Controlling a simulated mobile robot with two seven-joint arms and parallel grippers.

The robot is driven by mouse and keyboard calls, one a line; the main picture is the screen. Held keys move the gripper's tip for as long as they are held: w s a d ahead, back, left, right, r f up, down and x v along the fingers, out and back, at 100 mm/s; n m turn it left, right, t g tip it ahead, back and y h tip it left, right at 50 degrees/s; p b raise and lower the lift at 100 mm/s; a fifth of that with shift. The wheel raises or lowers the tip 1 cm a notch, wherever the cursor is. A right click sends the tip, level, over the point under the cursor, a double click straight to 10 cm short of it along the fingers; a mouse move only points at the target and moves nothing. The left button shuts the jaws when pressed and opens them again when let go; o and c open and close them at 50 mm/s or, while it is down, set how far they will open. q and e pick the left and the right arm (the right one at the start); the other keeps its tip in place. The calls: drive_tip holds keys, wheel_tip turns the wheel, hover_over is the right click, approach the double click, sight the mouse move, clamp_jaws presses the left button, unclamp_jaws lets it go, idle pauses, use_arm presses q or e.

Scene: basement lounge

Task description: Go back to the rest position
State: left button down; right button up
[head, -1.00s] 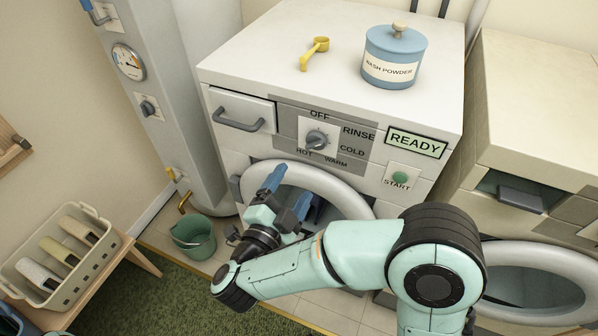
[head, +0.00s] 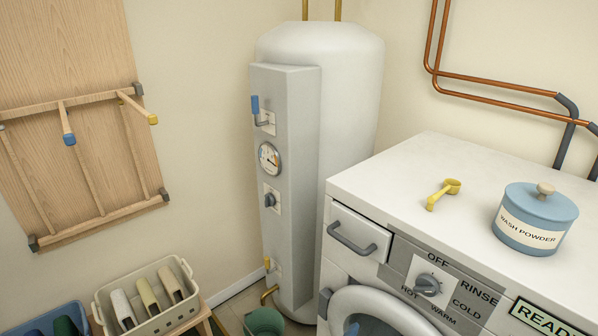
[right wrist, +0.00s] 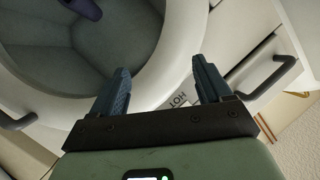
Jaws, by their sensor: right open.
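My right gripper (right wrist: 160,66) is open and empty in the right wrist view, its two blue fingers apart. It is in front of the washing machine's round white door ring (right wrist: 185,50), close to the HOT label. My left gripper is in neither current view.
The washing machine (head: 400,180) carries a yellow scoop (head: 443,194) and a blue wash powder jar (head: 536,220). Its drawer (head: 357,233) is shut. A boiler (head: 330,130) stands behind left. A beige basket (head: 150,300) and green bucket (head: 264,322) are low at left.

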drive_tip(key=s+f+n+g+y, duration=0.3)
drive_tip(key=s+f+y, duration=0.15)
drive_tip(key=f, duration=0.75)
drive_tip(key=s+f+n+g+y, duration=0.3)
drive_tip(key=s+f, duration=0.2)
drive_tip(key=f, duration=0.8)
drive_tip(key=s+a+f+n+g+y, duration=0.15)
drive_tip(key=s+f+g, duration=0.25)
drive_tip(key=s, duration=0.6)
drive_tip(key=s+a+f+n+g+y, duration=0.15)
drive_tip(key=s+f+g, duration=0.25)
drive_tip(key=s, duration=0.6)
wheel_tip(320, 180, up, 12)
drive_tip(key=w+p, duration=0.1)
drive_tip(key=p, duration=1.1)
drive_tip(key=shift+w+f+y, duration=0.25)
drive_tip(key=shift+y, duration=0.1)
